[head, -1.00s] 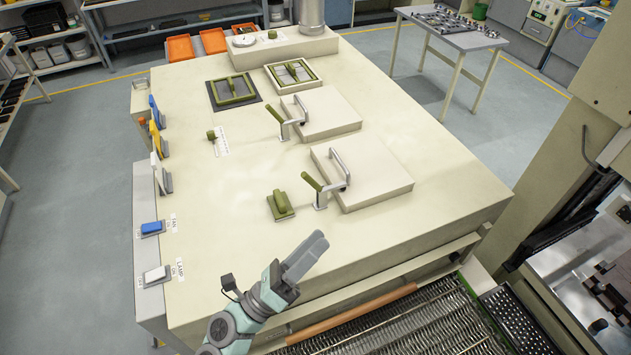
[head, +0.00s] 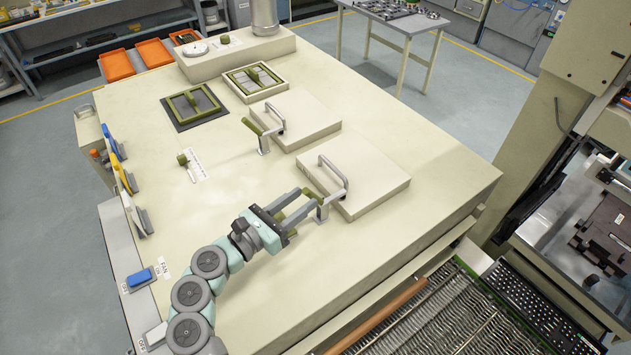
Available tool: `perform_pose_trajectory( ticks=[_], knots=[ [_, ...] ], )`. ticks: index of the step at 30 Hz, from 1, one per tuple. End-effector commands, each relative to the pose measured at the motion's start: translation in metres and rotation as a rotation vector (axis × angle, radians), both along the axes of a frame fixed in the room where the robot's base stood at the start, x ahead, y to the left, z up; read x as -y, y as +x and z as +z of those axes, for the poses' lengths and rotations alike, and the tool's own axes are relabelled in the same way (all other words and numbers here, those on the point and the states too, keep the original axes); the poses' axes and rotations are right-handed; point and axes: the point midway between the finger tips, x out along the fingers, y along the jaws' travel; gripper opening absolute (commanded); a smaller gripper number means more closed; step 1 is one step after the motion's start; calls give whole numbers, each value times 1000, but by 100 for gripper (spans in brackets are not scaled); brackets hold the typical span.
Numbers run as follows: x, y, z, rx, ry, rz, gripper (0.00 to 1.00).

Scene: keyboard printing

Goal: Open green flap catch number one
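Two green-handled catches stand by the two pale square flaps on the cream machine top. The far catch (head: 252,126) is in clear view by the far flap (head: 296,121). The near catch (head: 322,212) stands by the near flap (head: 358,177), its green handle partly hidden behind my gripper. Both flaps lie shut. I cannot tell which catch is number one. My gripper (head: 301,202) is at the near catch, its fingers apart around or just above the green handle. Contact cannot be made out. The green knob on a square plate, left of the near catch, is mostly hidden under my gripper.
A small green knob (head: 183,160), two green-framed windows (head: 195,105) and a raised block with a dial (head: 196,48) are on the machine top. Blue, yellow and white switches line the left edge. Metal loop handles (head: 334,172) rise close beside the catches.

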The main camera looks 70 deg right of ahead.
Motion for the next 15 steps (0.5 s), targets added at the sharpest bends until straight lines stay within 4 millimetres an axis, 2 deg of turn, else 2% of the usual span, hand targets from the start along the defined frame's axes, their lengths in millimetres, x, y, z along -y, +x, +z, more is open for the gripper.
perform_pose_trajectory(
  ticks=[3, 7, 15],
  knots=[
    [23, -11, 5, -1, 0, -4, 38],
    [42, -18, 4, 0, 0, -2, 38],
    [60, -24, 1, -1, 1, 0, 38]
  ],
)
